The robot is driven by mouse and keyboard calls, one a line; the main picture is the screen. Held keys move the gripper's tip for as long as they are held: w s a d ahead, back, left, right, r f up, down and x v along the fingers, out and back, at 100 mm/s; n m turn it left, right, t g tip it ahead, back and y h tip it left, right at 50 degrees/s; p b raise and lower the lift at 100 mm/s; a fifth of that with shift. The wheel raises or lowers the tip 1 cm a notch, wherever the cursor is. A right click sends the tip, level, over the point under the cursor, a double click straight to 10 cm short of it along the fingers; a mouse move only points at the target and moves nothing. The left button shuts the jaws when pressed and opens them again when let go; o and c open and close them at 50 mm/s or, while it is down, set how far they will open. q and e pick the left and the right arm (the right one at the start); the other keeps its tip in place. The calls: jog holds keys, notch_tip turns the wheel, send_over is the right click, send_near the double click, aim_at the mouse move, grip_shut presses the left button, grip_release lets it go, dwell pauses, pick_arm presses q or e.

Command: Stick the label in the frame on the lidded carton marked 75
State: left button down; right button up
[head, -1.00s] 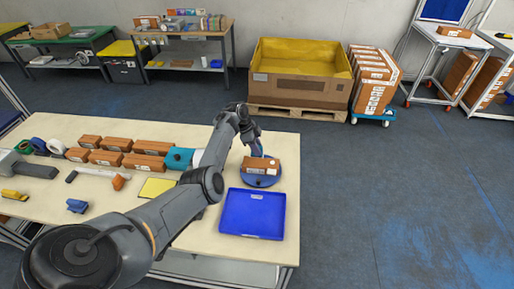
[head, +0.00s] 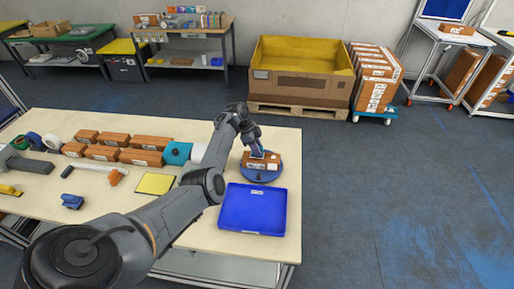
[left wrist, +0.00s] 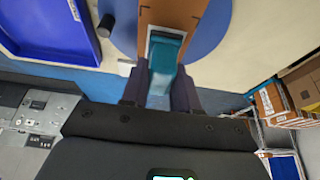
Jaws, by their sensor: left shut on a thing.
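A brown carton (head: 261,164) sits on a round blue turntable (head: 263,176) near the right end of the table. White print shows on its near side, too small to read. My left gripper (head: 257,150) is over the carton from above. In the left wrist view its fingers (left wrist: 161,88) are shut on a teal block-shaped tool (left wrist: 165,52), whose far end is over the carton's face (left wrist: 176,12). A white edge shows around the tool's end; I cannot tell whether it is the label or the printed frame. Contact cannot be told. My right gripper is out of view.
A blue tray (head: 252,209) lies in front of the turntable. A teal device (head: 177,153), a yellow pad (head: 155,184) and several brown cartons (head: 142,157) are to the left. A white-handled tool (head: 98,172) lies farther left. The table's right edge is close to the turntable.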

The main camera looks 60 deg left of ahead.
aim_at(262, 147)
pick_arm(q)
jog(key=shift+f+b, duration=0.3)
jog(key=shift+f, duration=0.2)
dwell(0.7)
jog(key=shift+f, duration=0.1)
dwell(0.4)
jog(key=shift+f, duration=0.1)
dwell(1.1)
jog(key=shift+p, duration=0.3)
jog(key=shift+r+p, duration=0.55)
jog(key=shift+r, duration=0.05)
notch_tip(262, 147, up, 6)
jog(key=p, duration=0.6)
